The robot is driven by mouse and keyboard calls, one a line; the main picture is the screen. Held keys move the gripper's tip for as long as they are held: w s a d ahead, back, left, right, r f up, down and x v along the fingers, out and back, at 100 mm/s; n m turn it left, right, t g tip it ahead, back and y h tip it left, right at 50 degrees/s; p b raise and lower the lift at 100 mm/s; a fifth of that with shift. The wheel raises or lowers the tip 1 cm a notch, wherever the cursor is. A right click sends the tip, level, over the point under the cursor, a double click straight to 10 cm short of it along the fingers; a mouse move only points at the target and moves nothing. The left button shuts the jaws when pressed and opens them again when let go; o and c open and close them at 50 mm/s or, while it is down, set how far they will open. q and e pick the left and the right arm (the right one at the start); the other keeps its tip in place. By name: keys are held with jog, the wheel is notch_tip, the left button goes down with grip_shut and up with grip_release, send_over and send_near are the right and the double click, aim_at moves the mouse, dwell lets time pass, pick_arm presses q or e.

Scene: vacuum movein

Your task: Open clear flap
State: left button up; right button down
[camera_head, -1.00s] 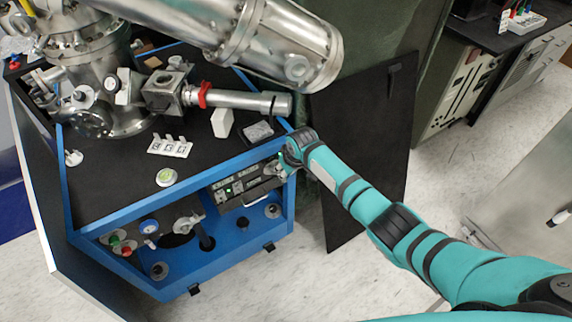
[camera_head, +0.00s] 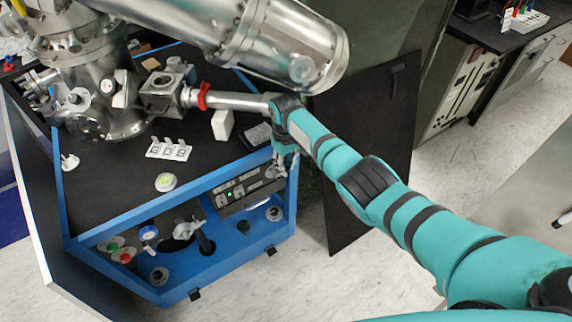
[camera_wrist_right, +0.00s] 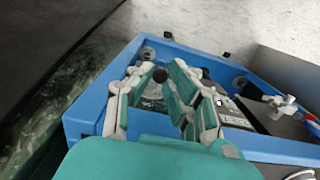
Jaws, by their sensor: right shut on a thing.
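The instrument panel (camera_head: 236,188) sits in the front of the blue-framed cabinet, with small controls and a green light. The clear flap cannot be made out for certain against it. My right gripper (camera_head: 284,158) is at the panel's right end, by the cabinet's right corner. In the right wrist view, my right gripper (camera_wrist_right: 161,72) has its fingertips close around a small dark knob (camera_wrist_right: 160,76). I cannot tell whether this knob belongs to the flap. My left gripper is not in view.
A steel vacuum chamber (camera_head: 110,110) and pipe (camera_head: 235,101) stand above the black cabinet top. A small white block (camera_head: 222,125) stands near the gripper. A round white-green gauge (camera_head: 166,182) is on the top. A dark board (camera_head: 360,150) stands right of the cabinet.

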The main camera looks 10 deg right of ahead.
jog(key=shift+w+a+r, duration=0.1)
jog(key=shift+w+r, duration=0.1)
